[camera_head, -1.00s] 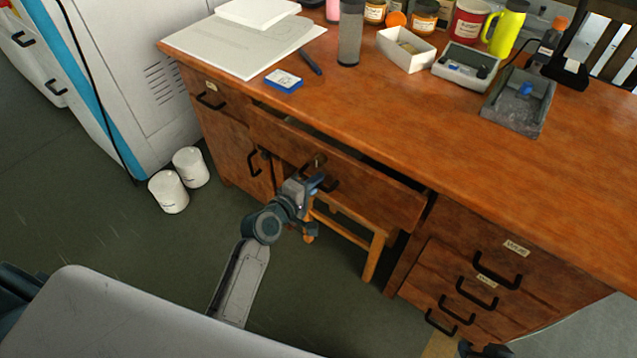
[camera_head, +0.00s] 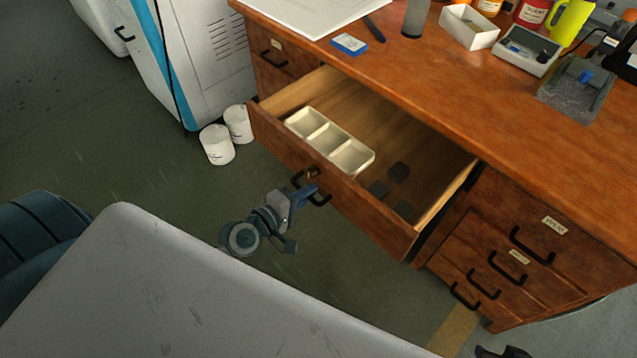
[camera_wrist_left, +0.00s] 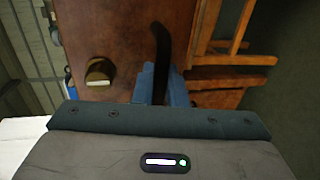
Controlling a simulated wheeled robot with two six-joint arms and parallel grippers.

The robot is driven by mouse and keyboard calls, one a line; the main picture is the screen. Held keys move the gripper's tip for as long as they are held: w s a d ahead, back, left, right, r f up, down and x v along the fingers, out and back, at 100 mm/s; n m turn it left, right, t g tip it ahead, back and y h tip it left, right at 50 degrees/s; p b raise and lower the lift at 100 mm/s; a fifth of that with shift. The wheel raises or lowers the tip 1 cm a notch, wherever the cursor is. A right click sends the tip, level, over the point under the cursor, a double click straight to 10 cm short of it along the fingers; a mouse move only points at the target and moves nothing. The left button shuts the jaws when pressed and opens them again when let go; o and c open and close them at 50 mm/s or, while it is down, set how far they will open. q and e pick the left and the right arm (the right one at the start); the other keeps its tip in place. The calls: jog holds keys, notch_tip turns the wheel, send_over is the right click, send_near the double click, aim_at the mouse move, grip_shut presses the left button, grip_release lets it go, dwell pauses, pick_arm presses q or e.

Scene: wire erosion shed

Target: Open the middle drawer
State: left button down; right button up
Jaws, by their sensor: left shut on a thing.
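The middle drawer (camera_head: 345,198) of the wooden desk stands well out from under the desktop. Inside it are a cream tray with three compartments (camera_head: 330,141) and several dark flat pieces (camera_head: 378,189). My left gripper (camera_head: 308,191) is shut on the black handle (camera_head: 322,201) at the drawer's front. In the left wrist view the blue fingers (camera_wrist_left: 163,84) close around the dark handle (camera_wrist_left: 161,45), beside a small round knob-like piece (camera_wrist_left: 99,74) on the drawer front.
The desktop (camera_head: 440,75) carries paper, a blue-and-white box (camera_head: 349,43), trays and jars. More drawers with black handles (camera_head: 531,246) are at the right. Two white canisters (camera_head: 217,144) stand on the floor by the white cabinet (camera_head: 205,55).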

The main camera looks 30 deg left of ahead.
pick_arm(q)
jog(key=shift+s+a, duration=0.15)
jog(key=shift+s, duration=0.3)
pick_arm(e)
jog(key=shift+w+f, duration=0.1)
pick_arm(q)
jog(key=c, duration=1.6)
grip_release()
jog(key=shift+b+v, duration=0.6)
jog(key=shift+v, duration=4.85)
pick_arm(e)
jog(key=shift+w+a+f+t+y, duration=0.35)
jog(key=shift+a+f+t, duration=0.15)
jog(key=shift+a+t, duration=0.1)
